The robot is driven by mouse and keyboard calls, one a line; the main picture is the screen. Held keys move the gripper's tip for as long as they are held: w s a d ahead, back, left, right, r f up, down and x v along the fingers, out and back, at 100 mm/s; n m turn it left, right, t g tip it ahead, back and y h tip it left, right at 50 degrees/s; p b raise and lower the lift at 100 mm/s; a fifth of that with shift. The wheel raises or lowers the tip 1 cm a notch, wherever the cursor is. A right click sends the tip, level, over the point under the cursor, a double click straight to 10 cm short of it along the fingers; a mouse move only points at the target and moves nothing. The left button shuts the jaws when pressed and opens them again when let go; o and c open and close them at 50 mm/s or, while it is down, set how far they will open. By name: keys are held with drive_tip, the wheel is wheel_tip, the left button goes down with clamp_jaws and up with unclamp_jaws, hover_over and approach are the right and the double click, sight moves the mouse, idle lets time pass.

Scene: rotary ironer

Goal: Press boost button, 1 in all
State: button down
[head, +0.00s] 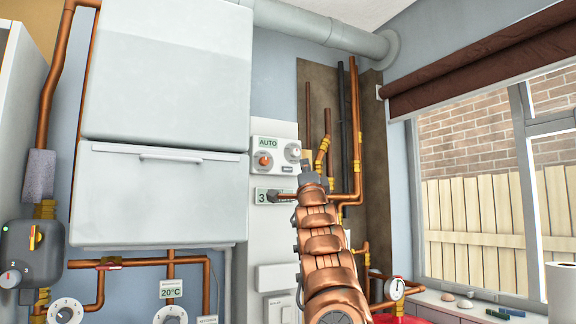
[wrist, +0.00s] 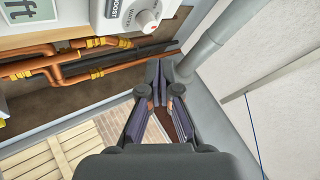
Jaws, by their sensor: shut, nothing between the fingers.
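A white control panel (head: 275,155) is on the wall, left of and behind my gripper in the head view. It carries a green AUTO display, an orange-centred knob (head: 263,160) and a white dial (head: 293,152). The wrist view shows part of this panel at the top, with a BOOST label (wrist: 114,9) and a white dial (wrist: 148,20). I cannot make out the boost button itself. My gripper (wrist: 158,76) is shut and empty, its tips below the panel in the wrist view and apart from it. In the head view my gripper (head: 308,176) overlaps the panel's lower right edge.
A second display (head: 264,196) reading 3 sits below the panel. Copper pipes (head: 357,130) run up the wall just right of my gripper. A large white cabinet (head: 160,195) is at left. A window (head: 480,190) and sill are at right.

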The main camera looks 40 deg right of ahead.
sight(293, 171)
drive_tip(key=w+p, duration=0.2)
drive_tip(key=w+d+p, duration=0.1)
drive_tip(key=w+p, duration=0.1)
drive_tip(key=p, duration=0.1)
drive_tip(key=w+d+p, duration=0.1)
drive_tip(key=w+p, duration=0.1)
drive_tip(key=shift+w, duration=0.2)
idle(1.5)
drive_tip(key=shift+w+d+p, duration=0.15)
drive_tip(key=shift+w+p, duration=0.2)
drive_tip(key=shift+p, duration=0.3)
drive_tip(key=shift+w+d+p, duration=0.1)
drive_tip(key=shift+w+p, duration=0.3)
drive_tip(key=shift+p, duration=0.1)
idle(0.7)
drive_tip(key=shift+s+f, duration=0.1)
drive_tip(key=shift+s, duration=0.05)
drive_tip(key=shift+s+b, duration=0.45)
drive_tip(key=shift+b, duration=0.65)
drive_tip(key=shift+s+a, duration=0.2)
drive_tip(key=shift+a, duration=0.05)
